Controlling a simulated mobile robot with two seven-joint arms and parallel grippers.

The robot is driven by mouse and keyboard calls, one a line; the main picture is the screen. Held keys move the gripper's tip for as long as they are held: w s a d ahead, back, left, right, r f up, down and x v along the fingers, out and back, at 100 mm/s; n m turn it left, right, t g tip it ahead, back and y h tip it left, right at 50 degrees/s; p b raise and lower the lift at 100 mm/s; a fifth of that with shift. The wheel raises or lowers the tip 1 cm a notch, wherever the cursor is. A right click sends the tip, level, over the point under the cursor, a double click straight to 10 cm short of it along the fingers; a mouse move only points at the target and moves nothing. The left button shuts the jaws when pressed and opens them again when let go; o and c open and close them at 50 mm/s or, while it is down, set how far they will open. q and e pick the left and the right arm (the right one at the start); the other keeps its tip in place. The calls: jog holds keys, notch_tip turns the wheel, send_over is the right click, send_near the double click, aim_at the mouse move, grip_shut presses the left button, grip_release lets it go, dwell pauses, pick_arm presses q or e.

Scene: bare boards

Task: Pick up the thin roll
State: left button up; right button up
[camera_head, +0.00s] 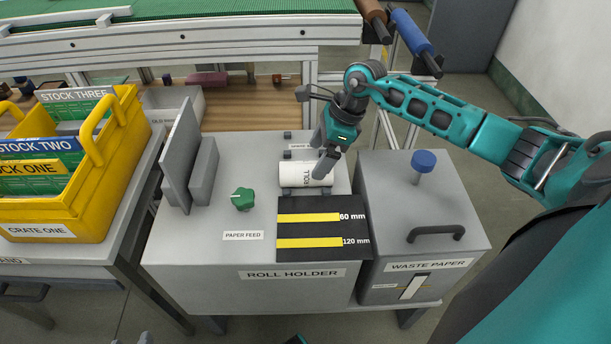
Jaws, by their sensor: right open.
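A white roll (297,174) with dark lettering lies on its side on top of the grey roll holder (190,240), just behind the black board with yellow bars. I cannot tell from its size whether it is the thin roll. My right gripper (320,160) is open and points down at the roll's right part. One finger overlaps the roll in the picture, and I cannot tell whether it touches. My left gripper does not show clearly.
The black gauge board (325,254) is marked 60 mm and 120 mm. A green knob (243,199) and upright grey plates (180,160) stand left of the roll. A waste paper box (420,210) is at right, a yellow crate (120,130) at far left.

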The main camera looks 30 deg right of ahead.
aim_at(312, 165)
jog(key=b+x, duration=0.1)
jog(key=x, duration=0.5)
jog(key=shift+w+f+b, duration=0.1)
jog(key=shift+f+b, duration=0.05)
jog(key=shift+b, duration=0.2)
jog(key=shift+c, duration=1.1)
jog(key=c, duration=1)
